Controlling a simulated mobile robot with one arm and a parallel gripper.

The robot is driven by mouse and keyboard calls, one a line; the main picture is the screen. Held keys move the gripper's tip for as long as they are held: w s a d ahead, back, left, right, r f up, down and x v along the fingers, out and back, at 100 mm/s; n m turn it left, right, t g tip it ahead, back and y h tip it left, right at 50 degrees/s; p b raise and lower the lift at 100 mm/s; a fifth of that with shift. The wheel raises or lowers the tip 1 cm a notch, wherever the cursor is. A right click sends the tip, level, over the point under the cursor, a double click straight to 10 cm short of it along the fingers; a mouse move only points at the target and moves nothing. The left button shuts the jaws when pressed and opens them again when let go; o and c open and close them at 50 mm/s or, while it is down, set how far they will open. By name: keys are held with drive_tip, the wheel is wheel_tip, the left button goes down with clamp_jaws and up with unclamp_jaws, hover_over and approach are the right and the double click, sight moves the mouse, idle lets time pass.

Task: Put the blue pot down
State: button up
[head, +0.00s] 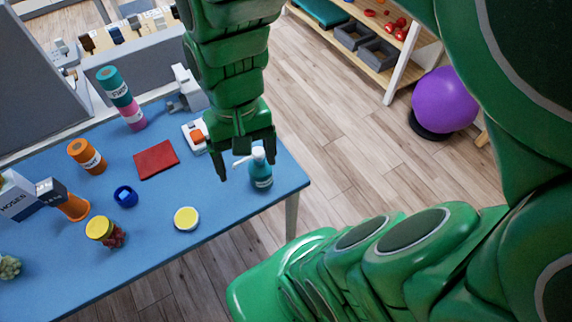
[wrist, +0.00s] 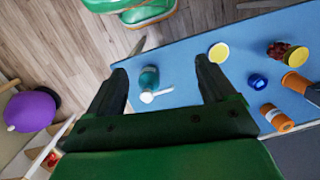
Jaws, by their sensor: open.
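A small blue pot (head: 125,195) stands on the blue table (head: 225,210), left of my gripper and apart from it. It also shows in the wrist view (wrist: 257,81), to the right of the fingers. My gripper (head: 246,168) is open above the table's right end, pointing down, with nothing held. A teal pump bottle (head: 261,178) with a white pump head stands upright below the fingers. In the wrist view the bottle (wrist: 149,78) appears between the two fingers, nearer the left one. I cannot tell whether a finger touches it.
A yellow-lidded tub (head: 187,218), a yellow-lidded jar (head: 104,232), a red folded cloth (head: 156,160), orange rolls (head: 86,156) and a white device (head: 196,138) share the table. Bare table lies between the cloth and the tub.

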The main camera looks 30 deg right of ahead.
drive_tip(key=s+d+n, duration=0.1)
drive_tip(key=s+d, duration=0.2)
drive_tip(key=s, duration=0.2)
drive_tip(key=shift+s+d+r+n+h, duration=0.2)
drive_tip(key=shift+r+n+h, duration=0.1)
drive_tip(key=shift+h, duration=0.1)
